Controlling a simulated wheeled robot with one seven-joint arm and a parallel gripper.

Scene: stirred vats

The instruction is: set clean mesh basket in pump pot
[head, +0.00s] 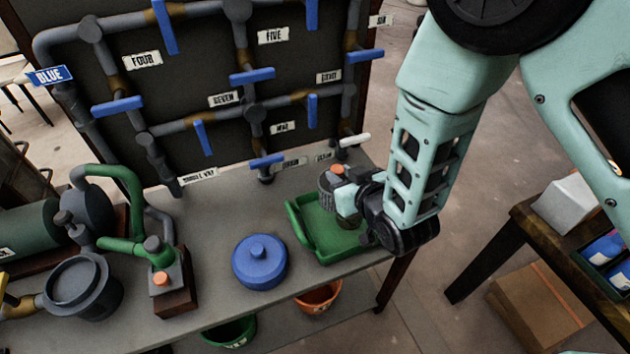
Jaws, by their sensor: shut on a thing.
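My gripper (343,188) is over the green tray (297,226) at the right of the bench, closed on a grey mesh basket (326,186) with an orange top (337,169). The basket is partly hidden by the gripper and looks upright above the tray. I cannot tell how far above the tray it is. The dark, round, open-topped pump pot (82,290) stands at the left of the bench, well apart from my gripper. The blue round lid (260,262) lies on the bench between the pot and the tray.
A green pump (40,232) with green piping stands behind the pot. A block with an orange button (161,279) is right of the pot. Pipes with blue valve handles (252,76) rise behind the bench. Green (230,333) and orange (318,300) buckets are below.

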